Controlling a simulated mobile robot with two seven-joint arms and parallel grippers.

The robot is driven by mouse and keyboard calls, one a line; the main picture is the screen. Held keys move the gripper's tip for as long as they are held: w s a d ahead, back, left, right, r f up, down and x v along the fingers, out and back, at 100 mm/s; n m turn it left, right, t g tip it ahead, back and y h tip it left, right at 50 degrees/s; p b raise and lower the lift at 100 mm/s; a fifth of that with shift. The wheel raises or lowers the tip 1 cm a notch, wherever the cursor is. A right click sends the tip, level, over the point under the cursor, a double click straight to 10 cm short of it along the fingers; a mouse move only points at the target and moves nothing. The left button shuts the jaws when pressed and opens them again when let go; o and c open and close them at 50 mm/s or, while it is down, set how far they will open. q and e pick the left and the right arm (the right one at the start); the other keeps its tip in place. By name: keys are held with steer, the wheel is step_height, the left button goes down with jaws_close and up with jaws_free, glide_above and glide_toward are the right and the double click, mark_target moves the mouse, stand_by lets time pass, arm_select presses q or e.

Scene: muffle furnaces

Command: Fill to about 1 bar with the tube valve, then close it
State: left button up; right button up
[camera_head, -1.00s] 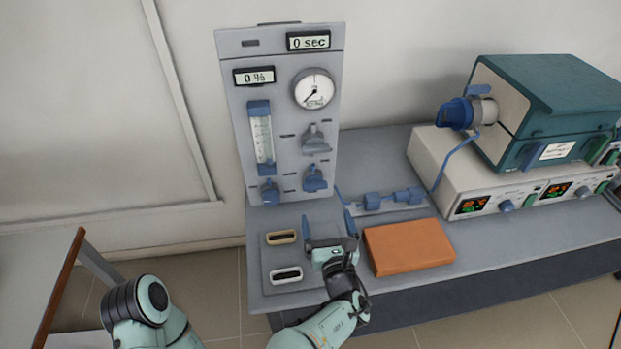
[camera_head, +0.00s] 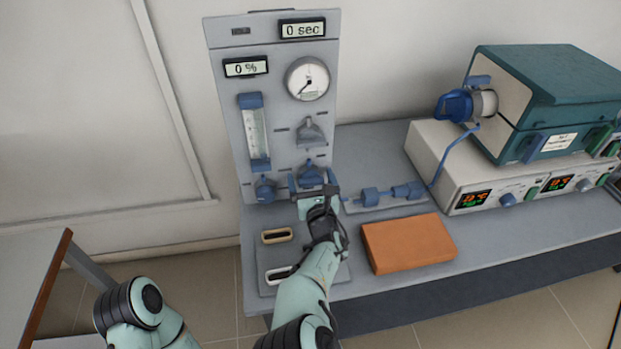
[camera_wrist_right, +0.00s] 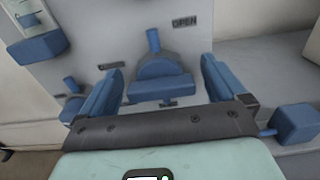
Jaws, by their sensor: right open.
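The grey control panel (camera_head: 290,130) stands upright on the bench with a round gauge (camera_head: 308,78), its needle pointing to the lower left. Two blue valves sit low on it, a left one (camera_head: 265,188) and a right one (camera_head: 311,172); a grey knob (camera_head: 311,132) is above. My right gripper (camera_head: 313,180) is open in front of the right blue valve. In the right wrist view the blue fingers (camera_wrist_right: 160,92) stand to either side of this valve (camera_wrist_right: 158,72), with an OPEN label at its upper right. I cannot tell whether they touch it. My left gripper is out of view.
The displays read 0 sec (camera_head: 303,29) and 0 % (camera_head: 246,68). A flowmeter (camera_head: 255,132) is on the panel's left. An orange block (camera_head: 408,243) and blue tube fittings (camera_head: 380,196) lie on the bench. A teal furnace (camera_head: 550,95) stands right on a white controller (camera_head: 465,170).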

steer(key=shift+w+a, duration=0.1)
steer(key=shift+w, duration=0.3)
steer(key=shift+c, duration=0.3)
steer(key=c, duration=0.9)
